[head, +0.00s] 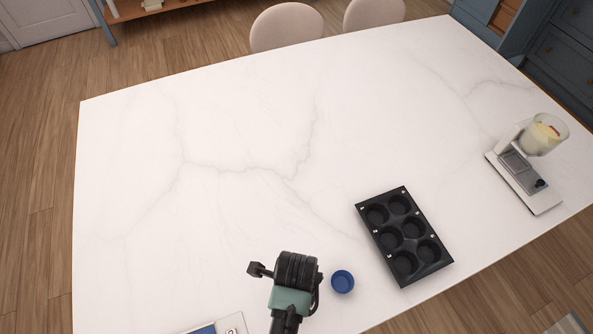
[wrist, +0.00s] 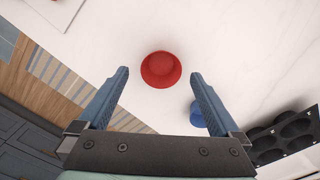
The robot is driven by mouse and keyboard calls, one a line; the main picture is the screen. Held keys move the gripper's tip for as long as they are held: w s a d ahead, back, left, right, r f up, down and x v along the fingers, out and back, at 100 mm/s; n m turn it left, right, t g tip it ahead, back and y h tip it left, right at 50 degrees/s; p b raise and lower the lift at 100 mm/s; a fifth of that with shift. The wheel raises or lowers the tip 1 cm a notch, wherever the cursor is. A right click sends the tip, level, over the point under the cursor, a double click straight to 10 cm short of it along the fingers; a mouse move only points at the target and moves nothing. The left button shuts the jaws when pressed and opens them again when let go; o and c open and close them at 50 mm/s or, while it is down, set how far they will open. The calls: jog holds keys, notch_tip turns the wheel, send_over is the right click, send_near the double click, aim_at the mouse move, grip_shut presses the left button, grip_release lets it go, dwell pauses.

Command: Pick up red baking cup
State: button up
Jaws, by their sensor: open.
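The red baking cup (wrist: 161,70) sits on the white marble tabletop in the wrist view, round and open at the top. My gripper (wrist: 160,76) is open and empty, with one finger to the left of the cup and one to the right in the picture. The cup appears between the fingertips, and neither finger visibly touches it. In the head view the red cup does not show; my arm covers that part of the table, and my fingertips cannot be made out there.
A blue cup (head: 342,281) stands close by, behind the right finger in the wrist view (wrist: 196,113). A black muffin tin (head: 373,246) lies to its right. A scale with a bowl (head: 540,202) is far right. The table's left and back are clear.

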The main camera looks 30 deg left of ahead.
jog(key=shift+f, duration=1.45)
jog(key=c, duration=1.3)
